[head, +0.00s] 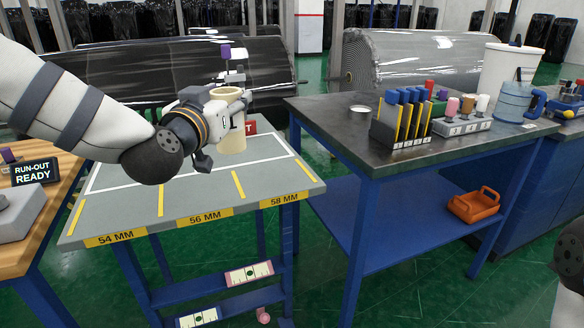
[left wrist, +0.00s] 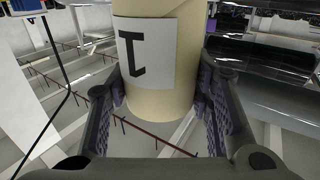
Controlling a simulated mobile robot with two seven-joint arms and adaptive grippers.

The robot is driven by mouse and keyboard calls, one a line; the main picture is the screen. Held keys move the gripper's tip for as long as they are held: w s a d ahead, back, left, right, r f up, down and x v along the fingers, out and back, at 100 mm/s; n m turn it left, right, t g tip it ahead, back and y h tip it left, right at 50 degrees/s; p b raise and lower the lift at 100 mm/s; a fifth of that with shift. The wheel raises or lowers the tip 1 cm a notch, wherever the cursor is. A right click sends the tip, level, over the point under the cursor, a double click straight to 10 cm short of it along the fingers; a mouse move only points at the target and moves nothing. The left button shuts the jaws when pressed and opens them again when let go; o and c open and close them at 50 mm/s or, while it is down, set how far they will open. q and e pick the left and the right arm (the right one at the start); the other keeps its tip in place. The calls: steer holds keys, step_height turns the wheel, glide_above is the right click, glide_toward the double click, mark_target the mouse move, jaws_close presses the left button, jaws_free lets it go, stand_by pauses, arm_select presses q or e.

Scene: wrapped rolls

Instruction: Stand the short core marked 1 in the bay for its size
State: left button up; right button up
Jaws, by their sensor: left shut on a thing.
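The short core (head: 232,143) is a cream tube with a white label marked 1, also seen in the left wrist view (left wrist: 160,105). My left gripper (head: 226,113) is shut on it from its sides, one finger on each side in the left wrist view (left wrist: 155,88). The core stands about upright and appears held above the grey table (head: 190,196). Its front edge has yellow labels for the 54 MM bay (head: 116,239), 56 MM bay (head: 205,216) and 58 MM bay (head: 285,199), divided by yellow lines. The right gripper is out of view.
A red sign (head: 250,127), partly hidden, stands behind the core. A dark bench (head: 345,125) to the right carries a rack of blue-topped pieces (head: 402,112), a numbered block (head: 462,126) and a blue jug (head: 514,101). The bays' visible surface is clear.

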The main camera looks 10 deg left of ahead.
arm_select(q)
steer(key=w+d+f+b, duration=0.4)
steer(key=w+f, duration=0.8)
steer(key=f, duration=0.1)
steer(key=shift+w+d, duration=0.15)
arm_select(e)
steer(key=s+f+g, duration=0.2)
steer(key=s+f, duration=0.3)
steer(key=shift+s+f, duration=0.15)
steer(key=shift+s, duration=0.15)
arm_select(q)
steer(key=shift+f, duration=0.1)
steer(key=shift+f, duration=0.15)
steer(key=o, duration=1.3)
steer(key=shift+o, duration=0.2)
